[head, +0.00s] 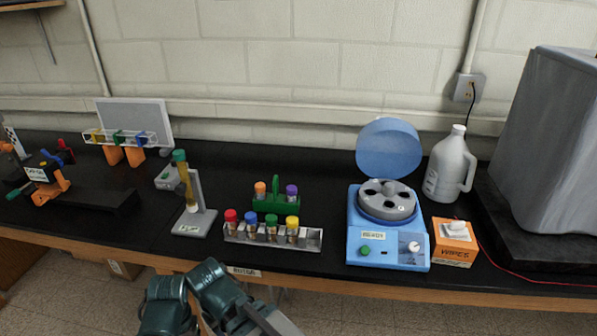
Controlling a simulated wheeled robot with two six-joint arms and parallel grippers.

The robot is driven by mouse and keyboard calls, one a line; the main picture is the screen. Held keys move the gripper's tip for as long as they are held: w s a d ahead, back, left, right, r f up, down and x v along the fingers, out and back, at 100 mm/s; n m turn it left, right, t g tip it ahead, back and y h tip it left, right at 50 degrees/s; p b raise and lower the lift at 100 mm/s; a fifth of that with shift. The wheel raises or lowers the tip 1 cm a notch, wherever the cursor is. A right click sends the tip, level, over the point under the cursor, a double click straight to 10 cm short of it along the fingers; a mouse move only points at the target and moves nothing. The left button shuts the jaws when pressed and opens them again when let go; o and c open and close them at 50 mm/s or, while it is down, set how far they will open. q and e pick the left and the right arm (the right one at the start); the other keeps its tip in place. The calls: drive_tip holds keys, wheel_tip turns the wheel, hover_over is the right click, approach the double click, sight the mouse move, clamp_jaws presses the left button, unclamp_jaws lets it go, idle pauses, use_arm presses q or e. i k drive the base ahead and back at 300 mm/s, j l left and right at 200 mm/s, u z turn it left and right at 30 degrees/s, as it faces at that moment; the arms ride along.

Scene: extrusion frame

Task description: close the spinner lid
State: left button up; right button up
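The spinner (387,240) is a blue benchtop machine at the right of the middle. Its translucent blue lid (389,148) stands open, tilted up at the back. The grey rotor (386,199) inside is uncovered and has several dark holes. On its front are a green button, a label and a pale dial. Teal links of my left arm show at the bottom left of the middle, in front of the bench. A grey part at their end is cut off by the lower edge, and I cannot see its fingertips. My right gripper is not in view.
A white jug (447,166) and an orange wipes box (454,244) stand close right of the spinner. A rack (273,236) of capped tubes, a green tube holder (277,202) and a stand (196,216) are to its left. A large grey box fills the far right.

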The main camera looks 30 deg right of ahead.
sight(387, 147)
drive_tip(key=z, duration=1.55)
drive_tip(key=i+j+z, duration=0.1)
drive_tip(key=j, duration=0.25)
drive_tip(key=i+j+z, duration=0.1)
drive_tip(key=j, duration=0.3)
drive_tip(key=i, duration=0.05)
